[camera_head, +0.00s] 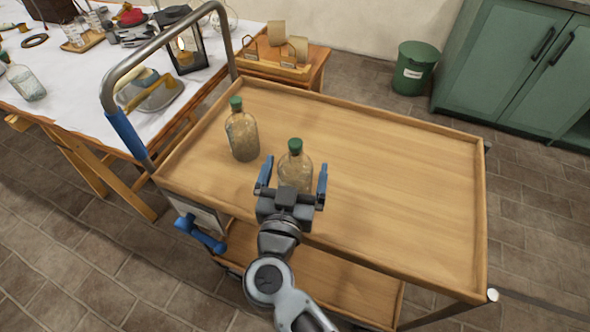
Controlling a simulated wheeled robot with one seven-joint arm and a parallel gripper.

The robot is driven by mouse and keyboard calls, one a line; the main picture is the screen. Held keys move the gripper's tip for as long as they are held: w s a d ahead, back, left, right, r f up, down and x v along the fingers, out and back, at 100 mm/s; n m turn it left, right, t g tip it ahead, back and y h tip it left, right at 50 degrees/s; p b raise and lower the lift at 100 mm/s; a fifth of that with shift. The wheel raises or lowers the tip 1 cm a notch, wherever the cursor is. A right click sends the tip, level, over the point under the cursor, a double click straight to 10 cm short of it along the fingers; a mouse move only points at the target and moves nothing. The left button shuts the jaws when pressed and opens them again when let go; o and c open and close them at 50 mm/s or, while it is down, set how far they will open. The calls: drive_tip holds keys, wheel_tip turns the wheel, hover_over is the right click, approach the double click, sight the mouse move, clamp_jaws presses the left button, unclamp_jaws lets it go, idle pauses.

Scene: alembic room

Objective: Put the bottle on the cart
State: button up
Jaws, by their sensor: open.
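The cart (400,170) has a wooden top tray with a raised rim and a curved metal handle at its left end. One glass bottle (242,138) with a green cap stands upright on the tray near the handle. A second glass bottle (295,168) with a green cap appears upright on the tray, to the right of the first. My gripper (292,180) is open at this second bottle, with one blue-tipped finger on each side of it. The bottle's lower part is hidden behind my gripper, so its contact with the tray does not show.
A cluttered table (60,95) with a white cover stands at the left, with another bottle (25,82) on it. A small wooden stand (285,65), a green bin (413,68) and green cabinets (520,70) are behind the cart. The tray's right half is clear.

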drive_tip(key=shift+s+r, duration=0.1)
drive_tip(key=shift+s, duration=0.1)
drive_tip(key=s+a, duration=0.1)
drive_tip(key=s, duration=1)
drive_tip(key=shift+s+a, duration=0.25)
drive_tip(key=shift+a, duration=0.15)
drive_tip(key=s+d+r+t+y, duration=0.1)
drive_tip(key=s+d+r+t, duration=0.1)
drive_tip(key=s+d, duration=0.45)
drive_tip(key=s+d+r+t, duration=0.1)
drive_tip(key=s+d+r, duration=0.2)
drive_tip(key=d, duration=0.7)
drive_tip(key=s+d+r+n+g+y, duration=0.1)
drive_tip(key=s+d+g, duration=0.2)
drive_tip(key=s, duration=0.5)
drive_tip(key=s+d+r+g, duration=0.1)
drive_tip(key=s+d+g, duration=0.2)
drive_tip(key=s+d, duration=0.2)
drive_tip(key=s, duration=0.3)
drive_tip(key=shift+r+n+y, duration=0.4)
drive_tip(key=shift+d, duration=0.1)
